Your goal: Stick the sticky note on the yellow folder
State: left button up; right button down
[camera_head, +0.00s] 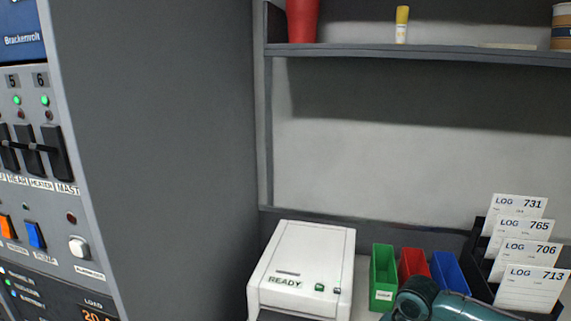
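I see no yellow folder and no sticky note that I can make out in the head view. A thin pale flat thing (508,46) lies on the upper shelf at the right, too edge-on to tell what it is. Neither my left nor my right gripper shows in this view.
A white box marked READY (310,250) stands at bottom centre. Beside it are a green bin (383,275), a red bin (412,262) and a blue bin (447,270). LOG cards (530,285) stand in a dark rack. A switch panel (35,200) is at left.

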jog(key=shift+f, duration=0.5)
dwell(0.5)
jog(key=shift+f, duration=0.35)
dwell(0.4)
jog(key=shift+r, duration=0.1)
jog(key=shift+r+p, duration=2.45)
jog(key=shift+p, duration=0.15)
